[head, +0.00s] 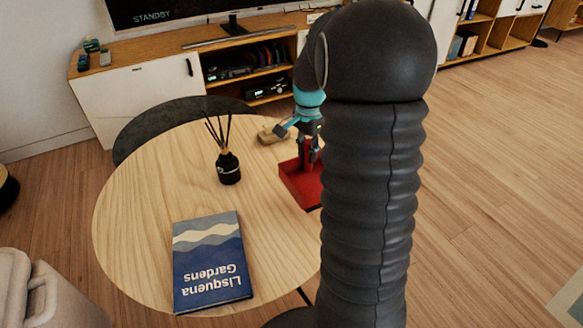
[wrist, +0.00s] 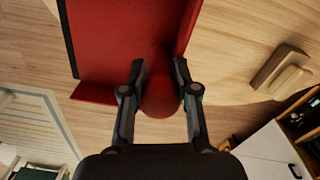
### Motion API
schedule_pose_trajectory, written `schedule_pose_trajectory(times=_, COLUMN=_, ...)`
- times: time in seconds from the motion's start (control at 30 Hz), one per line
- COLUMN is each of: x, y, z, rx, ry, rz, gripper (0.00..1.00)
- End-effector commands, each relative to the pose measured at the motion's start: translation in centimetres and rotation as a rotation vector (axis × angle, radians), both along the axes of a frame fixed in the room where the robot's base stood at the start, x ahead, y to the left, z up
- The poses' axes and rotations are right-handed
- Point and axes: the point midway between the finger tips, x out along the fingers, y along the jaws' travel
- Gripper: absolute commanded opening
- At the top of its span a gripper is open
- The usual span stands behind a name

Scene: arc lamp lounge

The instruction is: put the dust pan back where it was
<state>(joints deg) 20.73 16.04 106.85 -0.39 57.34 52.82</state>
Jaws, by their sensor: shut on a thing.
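The red dust pan (head: 297,183) is at the right side of the round wooden table (head: 130,215), partly hidden behind my arm in the head view. In the wrist view its flat red tray (wrist: 125,40) with raised sides spreads out beyond the fingers. My gripper (head: 311,152) is above the pan's handle end, pointing down. In the wrist view my gripper (wrist: 160,82) is shut on the rounded red handle (wrist: 160,98), one finger on each side. I cannot tell whether the pan touches the table or hangs slightly above it.
A tan block-like object (head: 272,134) lies on the table near the pan. A black reed diffuser (head: 228,168) stands mid-table. A blue book (head: 210,265) lies at the front. A dark chair (head: 160,120) and a media cabinet (head: 140,95) stand behind.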

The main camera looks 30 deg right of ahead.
Motion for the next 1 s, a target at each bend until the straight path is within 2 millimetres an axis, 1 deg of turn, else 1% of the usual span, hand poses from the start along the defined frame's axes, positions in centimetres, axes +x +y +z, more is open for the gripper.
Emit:
schedule_pose_trajectory(times=0.03, x=0.7, y=0.8, z=-0.6, rx=0.0, ry=0.002, rz=0.005, gripper=0.0)
schedule_pose_trajectory(times=0.1, x=1.4, y=1.8, z=-1.3, rx=0.0, ry=0.002, rz=0.004, gripper=0.0)
schedule_pose_trajectory(times=0.2, x=2.3, y=2.8, z=-2.1, rx=0.0, ry=0.0, rz=0.004, gripper=0.0)
schedule_pose_trajectory(times=0.3, x=2.8, y=3.4, z=-2.5, rx=0.0, ry=0.001, rz=0.004, gripper=0.0)
schedule_pose_trajectory(times=0.47, x=2.9, y=3.7, z=-3.3, rx=0.0, ry=0.0, rz=0.003, gripper=0.0)
schedule_pose_trajectory(times=0.63, x=2.9, y=3.7, z=-5.5, rx=0.001, ry=0.003, rz=0.005, gripper=0.0)
schedule_pose_trajectory(times=0.73, x=2.9, y=3.7, z=-6.5, rx=0.0, ry=0.001, rz=0.005, gripper=0.0)
schedule_pose_trajectory(times=1.0, x=2.9, y=3.7, z=-6.7, rx=0.0, ry=-0.001, rz=0.005, gripper=0.0)
